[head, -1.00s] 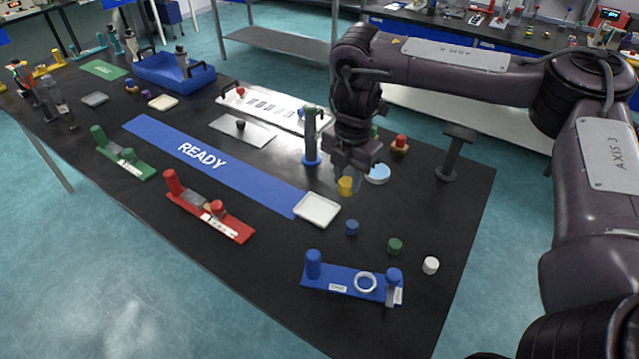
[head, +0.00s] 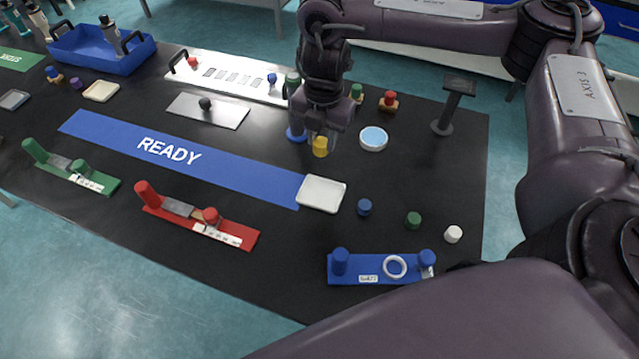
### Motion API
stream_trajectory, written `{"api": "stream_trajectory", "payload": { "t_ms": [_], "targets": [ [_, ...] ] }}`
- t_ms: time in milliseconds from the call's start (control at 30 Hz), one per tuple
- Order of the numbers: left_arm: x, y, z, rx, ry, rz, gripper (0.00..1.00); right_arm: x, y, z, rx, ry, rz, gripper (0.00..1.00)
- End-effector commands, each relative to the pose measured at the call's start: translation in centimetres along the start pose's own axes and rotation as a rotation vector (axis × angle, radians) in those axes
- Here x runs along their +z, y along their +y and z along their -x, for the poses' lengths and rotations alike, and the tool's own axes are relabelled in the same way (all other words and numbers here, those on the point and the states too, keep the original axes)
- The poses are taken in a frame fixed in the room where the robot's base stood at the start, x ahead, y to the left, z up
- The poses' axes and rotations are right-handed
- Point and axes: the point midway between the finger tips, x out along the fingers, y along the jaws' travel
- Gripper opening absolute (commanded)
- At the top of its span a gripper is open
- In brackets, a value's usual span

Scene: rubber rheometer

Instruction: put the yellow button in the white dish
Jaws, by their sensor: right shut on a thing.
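My right gripper (head: 322,132) points down and is shut on the yellow button (head: 320,147). The button shows below the fingertips; how high it is above the table I cannot tell. The square white dish (head: 322,195) lies at the right end of the blue READY strip, nearer to the camera than the button and apart from it. The dish looks empty. My left gripper is not in view.
A round dish with a pale blue top (head: 373,139) is right of the gripper. A blue-based stand (head: 297,134) is close on its left, partly hidden. Blue (head: 365,207), green (head: 413,221) and white (head: 453,234) buttons lie front right. A dark post (head: 448,110) stands behind right.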

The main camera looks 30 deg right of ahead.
Motion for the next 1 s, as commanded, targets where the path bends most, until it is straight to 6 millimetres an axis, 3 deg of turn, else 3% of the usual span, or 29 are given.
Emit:
{"api": "stream_trajectory", "payload": {
  "t_ms": [33,400,667,833,1000],
  "targets": [
    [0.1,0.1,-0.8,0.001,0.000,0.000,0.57,-0.1,-0.2,-2.1,-0.006,0.007,-0.002,0.08],
    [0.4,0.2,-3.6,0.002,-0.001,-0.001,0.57,-0.1,-0.4,-11.4,-0.003,0.004,-0.003,0.08],
    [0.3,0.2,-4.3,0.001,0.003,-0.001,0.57,0.0,-0.4,-13.7,-0.001,0.001,-0.003,0.08],
    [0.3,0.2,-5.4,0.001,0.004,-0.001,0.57,-0.1,-0.5,-16.4,-0.001,0.003,-0.003,0.08],
    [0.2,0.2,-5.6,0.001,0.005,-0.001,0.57,0.0,-0.5,-17.0,0.000,0.000,-0.002,0.08]
  ]
}}
